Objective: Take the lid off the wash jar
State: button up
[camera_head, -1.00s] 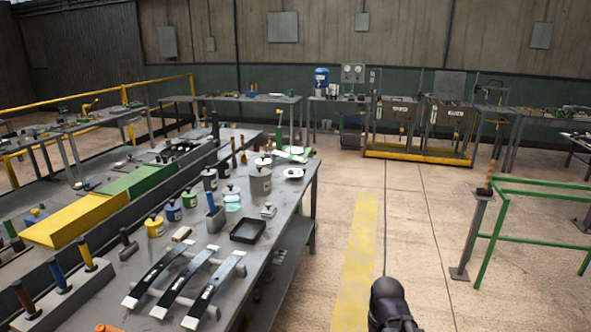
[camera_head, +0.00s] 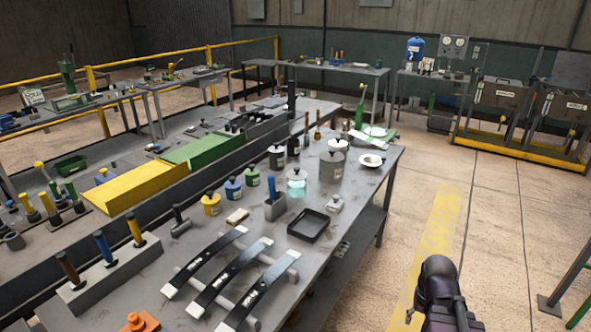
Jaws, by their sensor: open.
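A clear jar with teal liquid (camera_head: 296,186), which looks like the wash jar, stands upright on the grey bench in the middle of the head view. A pale lid with a small knob (camera_head: 296,174) sits on top of it. A dark rounded part of my arm shows at the lower right, over the floor to the right of the bench and well apart from the jar. My gripper's fingers cannot be made out in this view.
A grey lidded pot (camera_head: 332,167), a blue jar (camera_head: 233,190) and a grey holder with a blue handle (camera_head: 275,207) stand around the jar. A black tray (camera_head: 308,225), a small lidded pot (camera_head: 335,204) and black leaf springs (camera_head: 238,270) are nearer. Floor right of the bench is clear.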

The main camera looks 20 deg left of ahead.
aim_at(297, 175)
jog(key=u, duration=0.45)
jog(key=i, duration=1.4)
jog(key=u, duration=0.5)
